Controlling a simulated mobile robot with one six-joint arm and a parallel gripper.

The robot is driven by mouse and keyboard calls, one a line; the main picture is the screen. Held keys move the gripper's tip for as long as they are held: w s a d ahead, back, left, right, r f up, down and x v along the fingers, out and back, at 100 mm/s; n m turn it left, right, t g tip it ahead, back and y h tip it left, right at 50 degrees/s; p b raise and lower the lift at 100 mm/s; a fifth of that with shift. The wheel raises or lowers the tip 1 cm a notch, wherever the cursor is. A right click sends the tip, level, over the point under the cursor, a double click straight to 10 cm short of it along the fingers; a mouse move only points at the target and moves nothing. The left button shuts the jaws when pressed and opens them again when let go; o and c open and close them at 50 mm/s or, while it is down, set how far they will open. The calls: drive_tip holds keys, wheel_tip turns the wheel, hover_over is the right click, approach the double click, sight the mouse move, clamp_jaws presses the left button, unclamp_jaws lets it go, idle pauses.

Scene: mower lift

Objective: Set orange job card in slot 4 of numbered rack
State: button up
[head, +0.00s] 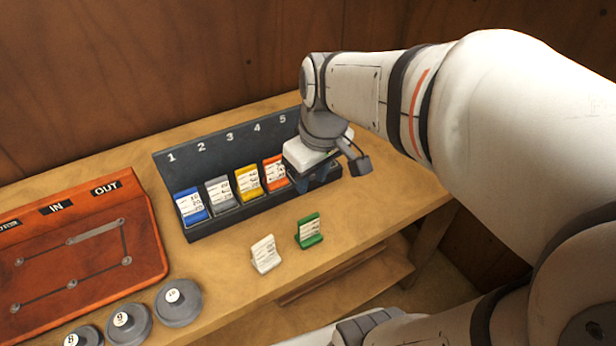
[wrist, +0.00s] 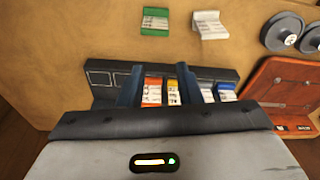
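The numbered rack (head: 235,222) is a dark stand on the bench with numbers 1 to 5 along its back. The orange job card (head: 275,174) stands in slot 4, upright and in line with the other cards. It also shows in the wrist view (wrist: 152,94). My gripper (head: 318,182) is over the slot 5 end of the rack, just right of the orange card. In the wrist view its two fingers (wrist: 159,88) are spread wide, with the orange and yellow cards showing in the gap. Nothing is visibly held.
Blue (head: 190,206), grey (head: 220,194) and yellow (head: 248,184) cards stand in slots 1, 2 and 3. White (head: 265,254) and green (head: 310,231) cards stand on the bench (head: 225,280) in front. An orange-red board (head: 140,240) and round weights (head: 178,303) are at left.

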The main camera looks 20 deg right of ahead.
drive_tip(key=s+m, duration=0.1)
drive_tip(key=s+f+m, duration=0.1)
drive_tip(key=s+m, duration=0.1)
drive_tip(key=s+m+t, duration=0.1)
drive_tip(key=s, duration=0.1)
drive_tip(key=shift+s+a+f+h, duration=0.1)
drive_tip(key=shift+a+f+h, duration=0.1)
drive_tip(key=shift+f+h, duration=0.1)
